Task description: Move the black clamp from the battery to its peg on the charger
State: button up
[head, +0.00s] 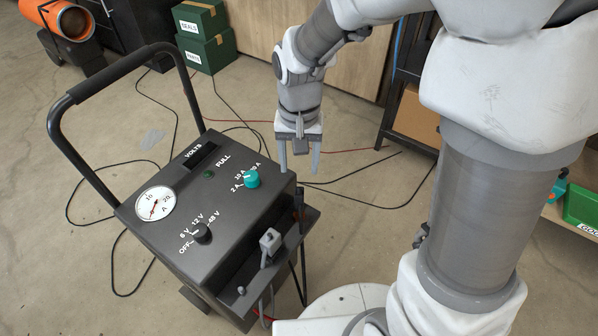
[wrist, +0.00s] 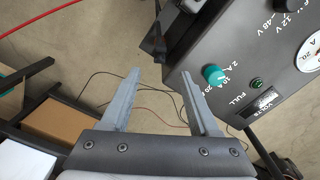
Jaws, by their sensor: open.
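The dark grey charger (head: 225,215) stands on the left in the head view, with a dial, knobs and a narrow front ledge. A grey clamp-like piece (head: 270,243) sits on the ledge. A small round-topped peg (head: 241,290) stands at its near end. A dark upright piece (head: 300,205) is at its far end; I cannot tell whether it is the black clamp. The battery is not recognisable in either view. My gripper (head: 300,168) is open and empty, pointing down beside the charger's far right corner. Its open fingers (wrist: 158,85) show against floor in the wrist view.
Black and red cables lie on the floor around the charger. Green boxes (head: 206,52) stand at the back. A dark shelf frame (head: 397,110) with a cardboard box (head: 418,122) is behind on the right. A green bin (head: 582,208) is at the right edge.

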jog(key=shift+r+p, duration=0.35)
jog(key=shift+r, duration=1.4)
jog(key=s+d+r+n+t, duration=0.2)
jog(key=s+d+r+t, duration=0.4)
jog(key=s+d+r, duration=0.55)
notch_tip(320, 180, up, 20)
jog(key=p, duration=1.7)
jog(key=shift+s+a+f, duration=0.2)
jog(key=shift+s+a, duration=0.2)
jog(key=shift+a, duration=0.05)
jog(key=shift+f, duration=0.1)
jog(key=shift+c, duration=1)
jog(key=shift+d, duration=0.1)
jog(key=shift+d+m, duration=0.1)
jog(key=shift+m, duration=0.2)
